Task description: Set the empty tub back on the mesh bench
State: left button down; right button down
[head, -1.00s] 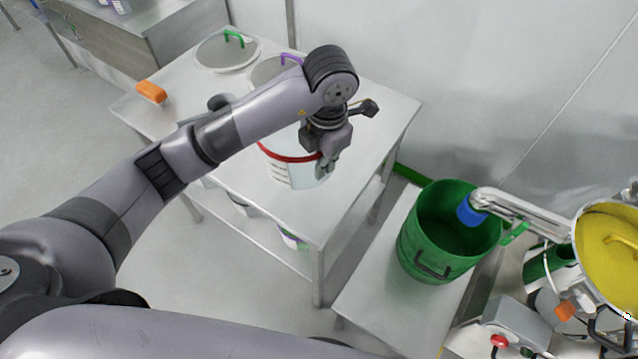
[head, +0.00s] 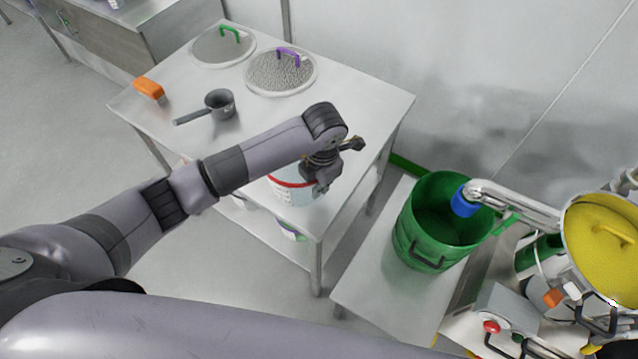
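A white tub with a red band (head: 290,190) is at the near corner of the steel bench (head: 375,110). My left gripper (head: 322,187) is at the tub's right side, its fingers at the rim. It appears shut on the rim; the arm and wrist hide the tub's top and far side. I cannot tell whether the tub's base touches the bench top or hangs just above it. The inside of the tub is hidden. My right gripper is out of view.
On the bench are a green-handled lid (head: 222,47), a purple-handled lid (head: 280,75), a grey scoop (head: 217,104) and an orange-handled tool (head: 149,88). A green bin (head: 430,235) stands on a lower bench (head: 375,283) at right, beside machinery with a yellow lid (head: 605,230).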

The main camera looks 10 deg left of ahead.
pick_arm(q)
jog(key=shift+f, duration=0.15)
jog(key=c, duration=1.8)
grip_release()
jog(key=shift+r, duration=0.35)
notch_tip(320, 180, up, 12)
jog(key=b, duration=0.3)
jog(key=shift+s+d+f, duration=0.15)
jog(key=shift+s+d, duration=0.1)
jog(key=shift+d, duration=0.05)
